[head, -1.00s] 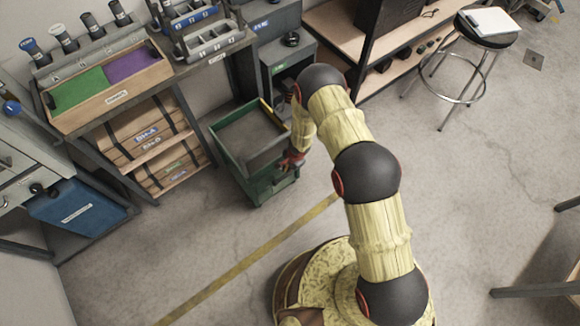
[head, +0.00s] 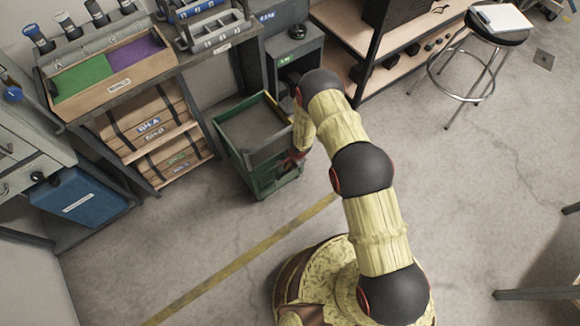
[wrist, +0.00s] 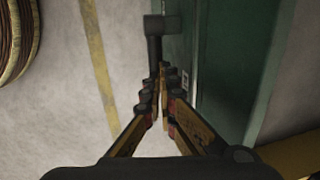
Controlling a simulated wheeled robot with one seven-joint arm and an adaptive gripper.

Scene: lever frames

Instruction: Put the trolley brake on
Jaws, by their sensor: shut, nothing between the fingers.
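The green trolley (head: 232,160) stands on the floor left of my arm in the head view. Its green side panel (wrist: 235,70) fills the right of the wrist view. A dark lever with a block-shaped end (wrist: 160,27), seemingly the brake, sticks out beside the panel, just beyond my fingertips. My gripper (wrist: 162,72) is shut and empty, its tips close to the lever's lower part; I cannot tell whether they touch. In the head view my gripper (head: 291,161) is at the trolley's right side, small and partly hidden by my arm. The lever cannot be made out there.
A workbench with a green and purple tray (head: 112,82) stands at the left, with wooden crates (head: 150,127) below. A blue bin (head: 80,197) is at the far left. A stool (head: 497,35) stands at the upper right. The floor around the yellow line (head: 240,262) is clear.

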